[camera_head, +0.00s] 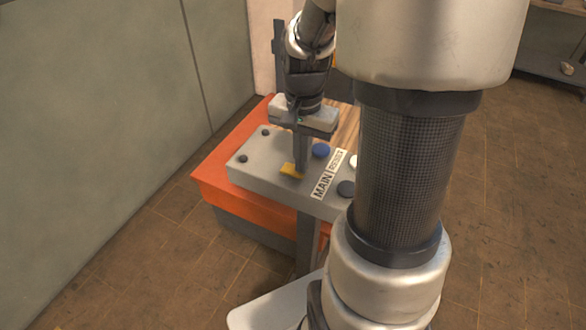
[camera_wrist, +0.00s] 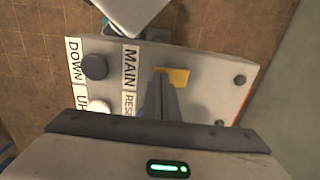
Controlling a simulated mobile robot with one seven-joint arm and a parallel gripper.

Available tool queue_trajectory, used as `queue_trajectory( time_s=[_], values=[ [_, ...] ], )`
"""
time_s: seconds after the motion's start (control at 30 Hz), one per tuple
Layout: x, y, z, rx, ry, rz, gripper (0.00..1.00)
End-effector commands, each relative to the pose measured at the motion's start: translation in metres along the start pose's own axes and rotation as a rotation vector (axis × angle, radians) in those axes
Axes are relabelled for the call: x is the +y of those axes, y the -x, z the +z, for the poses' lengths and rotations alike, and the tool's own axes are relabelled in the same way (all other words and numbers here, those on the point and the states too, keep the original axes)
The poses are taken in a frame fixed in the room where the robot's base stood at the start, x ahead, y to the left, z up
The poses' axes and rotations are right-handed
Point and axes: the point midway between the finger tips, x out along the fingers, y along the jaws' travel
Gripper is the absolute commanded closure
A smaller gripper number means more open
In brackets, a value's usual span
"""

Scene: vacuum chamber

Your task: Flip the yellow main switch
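The yellow main switch (camera_head: 291,170) sits on a grey control panel (camera_head: 247,174) beside the MAIN label (camera_head: 322,185). In the wrist view the yellow switch (camera_wrist: 178,76) shows just beyond my fingertips. My gripper (camera_head: 301,174) points down at the switch from above, with its fingers close together and its tips at or very near the switch's edge. The fingers (camera_wrist: 160,75) look shut with nothing seen between them. I cannot tell whether they touch the switch. Part of the switch is hidden by the fingers.
A blue button (camera_head: 320,150), a white button (camera_head: 354,161) and a dark button (camera_head: 346,188) are on the same panel. The panel stands by an orange box (camera_head: 220,178). A grey wall (camera_head: 110,110) is at the left. Brown floor lies around.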

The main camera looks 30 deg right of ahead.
Motion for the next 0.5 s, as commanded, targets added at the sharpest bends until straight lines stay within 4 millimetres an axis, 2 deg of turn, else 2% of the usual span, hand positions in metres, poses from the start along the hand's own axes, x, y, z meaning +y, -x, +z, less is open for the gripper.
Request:
queue_trajectory(
  time_s=[0.3, 0.5],
  values=[
    [-0.0002, -0.0058, 0.0002, 0.0, 0.0, 0.0, 1.0],
    [-0.0003, -0.0004, 0.0001, 0.0, 0.0, 0.0, 1.0]
  ],
)
